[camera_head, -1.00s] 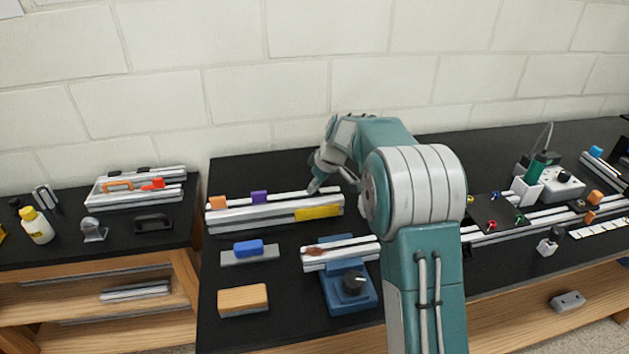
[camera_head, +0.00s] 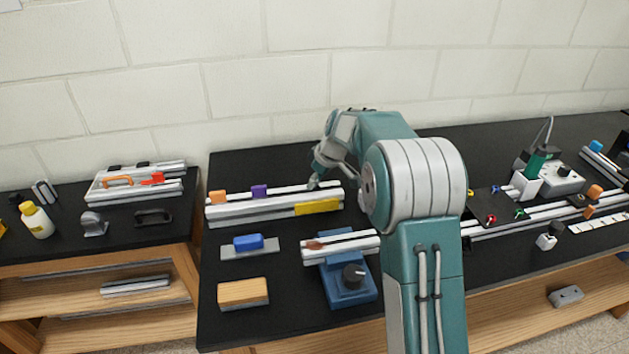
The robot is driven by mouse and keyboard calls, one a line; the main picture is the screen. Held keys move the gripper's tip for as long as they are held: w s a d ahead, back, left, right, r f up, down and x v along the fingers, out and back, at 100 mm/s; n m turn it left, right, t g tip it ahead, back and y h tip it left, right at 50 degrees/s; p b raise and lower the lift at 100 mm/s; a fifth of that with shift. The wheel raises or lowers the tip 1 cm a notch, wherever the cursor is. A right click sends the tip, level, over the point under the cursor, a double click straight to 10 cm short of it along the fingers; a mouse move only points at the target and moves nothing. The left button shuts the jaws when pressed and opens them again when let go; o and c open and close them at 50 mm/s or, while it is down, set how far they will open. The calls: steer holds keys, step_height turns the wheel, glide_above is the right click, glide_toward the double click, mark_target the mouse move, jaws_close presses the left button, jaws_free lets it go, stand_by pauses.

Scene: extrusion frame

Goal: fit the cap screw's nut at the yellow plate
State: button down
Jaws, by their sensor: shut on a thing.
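The yellow plate (camera_head: 317,207) is on the front face of a silver extrusion (camera_head: 250,210), near its right end, on the black bench. My gripper (camera_head: 314,184) is at the top of this extrusion, just above and behind the yellow plate. It is shut, and what it holds is too small and too covered by my own gripper to make out. I cannot tell the cap screw or its nut apart in this view. My arm covers part of the bench to the right of the plate.
Orange (camera_head: 217,197) and purple (camera_head: 259,191) blocks sit on the extrusion left of my gripper. In front are a blue block (camera_head: 248,242), a wooden block (camera_head: 243,293) and a blue vise (camera_head: 349,283) holding another extrusion. Black bench behind the extrusion is clear.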

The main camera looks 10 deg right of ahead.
steer(key=shift+f, duration=0.5)
steer(key=shift+c, duration=2.2)
jaws_free()
steer(key=v, duration=1.2)
steer(key=s+a+r+m, duration=0.2)
steer(key=s+r, duration=0.3)
steer(key=s, duration=0.4)
steer(key=s+f+m+t+h, duration=0.1)
steer(key=s+f+m, duration=0.1)
steer(key=s, duration=1.2)
steer(key=s+a+f+m+t+h, duration=0.1)
steer(key=s+m, duration=0.4)
steer(key=s, duration=0.8)
steer(key=shift+s+a+f+h, duration=0.25)
steer(key=shift+s+f+h, duration=0.1)
steer(key=shift+f+h, duration=0.2)
